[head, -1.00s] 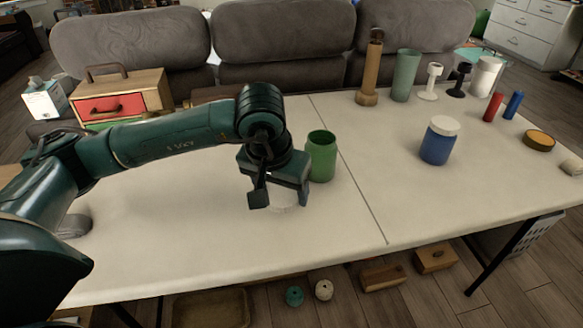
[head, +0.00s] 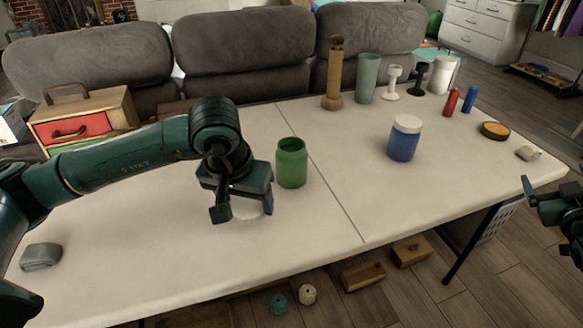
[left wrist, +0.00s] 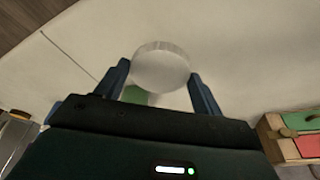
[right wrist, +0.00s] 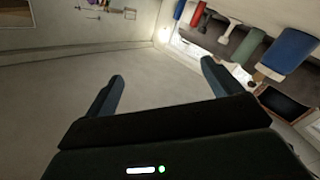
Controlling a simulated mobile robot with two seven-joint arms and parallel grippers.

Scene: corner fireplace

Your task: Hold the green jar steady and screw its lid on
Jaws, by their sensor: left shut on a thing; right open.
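The green jar (head: 291,165) stands upright and open-topped on the table. A white lid (head: 246,207) is at the table top in front and left of the jar, apart from it. My left gripper (head: 244,209) points down and is shut on the lid. In the left wrist view the lid (left wrist: 160,68) sits between both fingers, with a bit of the green jar (left wrist: 136,95) behind it. My right gripper (head: 545,208) is at the right edge of the head view, off the table's right end. It is open and empty in the right wrist view (right wrist: 162,85).
A blue jar with a white lid (head: 404,140) stands right of the green jar. A wooden tower (head: 334,80), a grey-green cup (head: 367,80) and small items line the back. A grey lump (head: 41,257) lies at left. The table (head: 330,210) front is clear.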

